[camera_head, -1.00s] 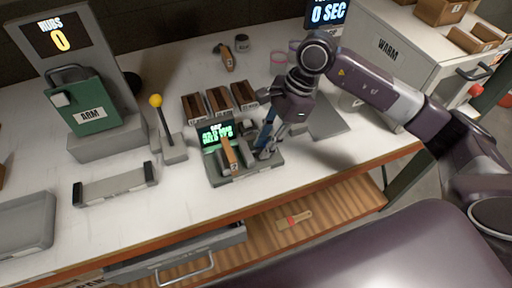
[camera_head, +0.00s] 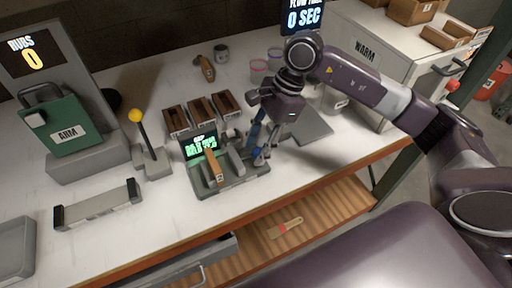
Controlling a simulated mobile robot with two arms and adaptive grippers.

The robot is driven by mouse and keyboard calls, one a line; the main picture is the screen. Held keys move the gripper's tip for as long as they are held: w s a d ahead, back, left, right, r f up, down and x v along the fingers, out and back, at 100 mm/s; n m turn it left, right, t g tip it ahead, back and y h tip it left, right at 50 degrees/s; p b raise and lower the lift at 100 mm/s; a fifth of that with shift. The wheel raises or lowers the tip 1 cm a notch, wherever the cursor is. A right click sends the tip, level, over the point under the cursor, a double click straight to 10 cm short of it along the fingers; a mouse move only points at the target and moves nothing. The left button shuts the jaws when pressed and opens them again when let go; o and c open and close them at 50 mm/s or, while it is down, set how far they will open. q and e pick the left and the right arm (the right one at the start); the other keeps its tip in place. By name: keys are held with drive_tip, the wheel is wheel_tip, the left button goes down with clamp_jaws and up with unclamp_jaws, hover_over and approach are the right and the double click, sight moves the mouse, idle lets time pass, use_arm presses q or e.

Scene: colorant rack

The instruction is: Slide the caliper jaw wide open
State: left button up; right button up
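The caliper (camera_head: 228,180) is a grey base on the bench with a small green-lit display (camera_head: 199,143) at its back. A wooden-looking piece with an orange tone (camera_head: 213,163) stands in its left part. A grey upright block, seemingly the jaw (camera_head: 236,161), stands to the right of that piece, with a space between them. My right gripper (camera_head: 261,157) points down at the right end of the caliper, beside the grey block. A blue part shows at its fingers. I cannot tell whether the fingers touch or grip anything. My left gripper is out of view.
Several open wooden boxes (camera_head: 200,108) stand behind the caliper. A yellow-knobbed lever (camera_head: 150,145) and a grey bar fixture (camera_head: 98,207) are to the left. A flat grey plate (camera_head: 308,126) lies to the right. An open drawer (camera_head: 178,266) juts out below the front edge.

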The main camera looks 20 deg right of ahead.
drive_tip(key=v, duration=1.1)
drive_tip(key=shift+d, duration=0.15)
drive_tip(key=shift+r, duration=0.1)
